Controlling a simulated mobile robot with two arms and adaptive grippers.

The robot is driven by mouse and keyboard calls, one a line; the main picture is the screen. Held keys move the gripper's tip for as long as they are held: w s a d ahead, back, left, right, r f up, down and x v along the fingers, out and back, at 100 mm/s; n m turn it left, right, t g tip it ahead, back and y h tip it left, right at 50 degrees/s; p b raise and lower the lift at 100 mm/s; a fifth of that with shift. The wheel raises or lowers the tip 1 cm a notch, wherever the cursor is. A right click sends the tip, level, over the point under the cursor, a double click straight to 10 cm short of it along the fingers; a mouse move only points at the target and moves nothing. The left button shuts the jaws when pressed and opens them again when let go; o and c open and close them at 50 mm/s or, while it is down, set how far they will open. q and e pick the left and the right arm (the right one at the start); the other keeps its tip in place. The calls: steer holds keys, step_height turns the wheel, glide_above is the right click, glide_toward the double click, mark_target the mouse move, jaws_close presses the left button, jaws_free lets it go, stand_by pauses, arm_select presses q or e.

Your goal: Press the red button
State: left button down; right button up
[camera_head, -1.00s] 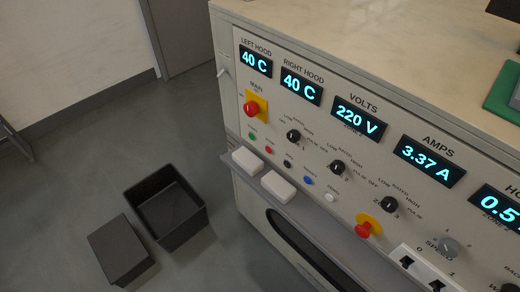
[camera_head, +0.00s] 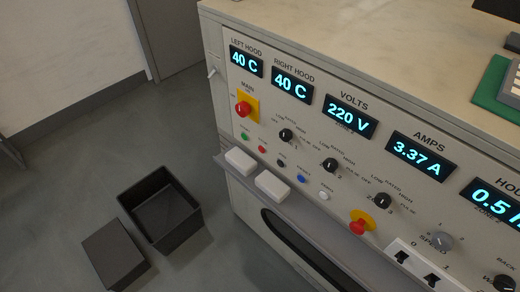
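A small red button (camera_head: 262,149) sits in the lower row of small buttons on the front panel (camera_head: 300,130), between a green button (camera_head: 245,137) and a black button (camera_head: 281,162). A larger red mushroom knob (camera_head: 357,227) stands on a yellow round plate further right. A red rotary knob (camera_head: 243,109) on a yellow square plate is under the MAIN label at upper left. Neither of my grippers is in view, and nothing touches the panel.
A ledge (camera_head: 330,232) below the buttons holds two white blocks (camera_head: 272,185). A blue button (camera_head: 301,179) and a white button (camera_head: 323,195) continue the row. A black open bin (camera_head: 190,218) and a dark box (camera_head: 115,250) stand on the floor at left.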

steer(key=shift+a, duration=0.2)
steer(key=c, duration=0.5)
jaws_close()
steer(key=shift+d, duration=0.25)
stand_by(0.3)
